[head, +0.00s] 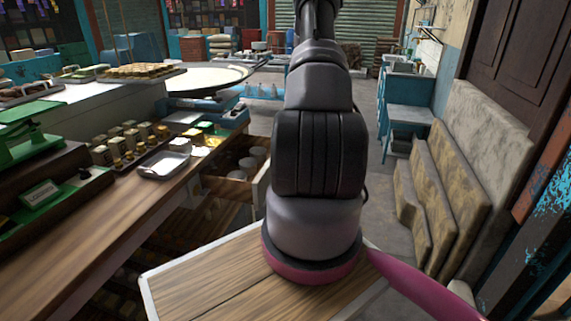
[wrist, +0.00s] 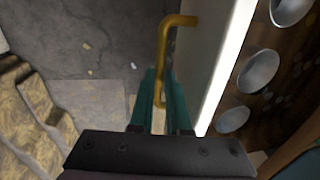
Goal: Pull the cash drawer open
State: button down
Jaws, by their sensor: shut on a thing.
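The cash drawer (head: 232,186) shows in the head view under the right end of the wooden counter, left of my arm. It stands partly open, and round light containers show inside it. In the wrist view its pale front panel (wrist: 226,68) runs down right of centre, with round grey containers behind it. A brass bar handle (wrist: 164,40) stands out from the panel's outer side. My gripper (wrist: 157,76), with its teal fingers, is shut on the lower part of the handle. In the head view my arm hides the gripper and the handle.
The wooden counter (head: 140,200) holds a metal tray (head: 164,165) and several small boxes. Pale stone slabs (head: 465,170) lean against the wall at right. Grey floor (head: 385,215) lies open between them and my arm. A blue stand (head: 408,115) is farther back.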

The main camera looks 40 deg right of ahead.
jog(key=c, duration=0.9)
grip_release()
jog(key=r, duration=0.3)
jog(key=s+r, duration=0.1)
jog(key=r, duration=0.3)
jog(key=d+r, duration=0.1)
jog(key=r, duration=0.2)
jog(key=shift+s+r, duration=0.3)
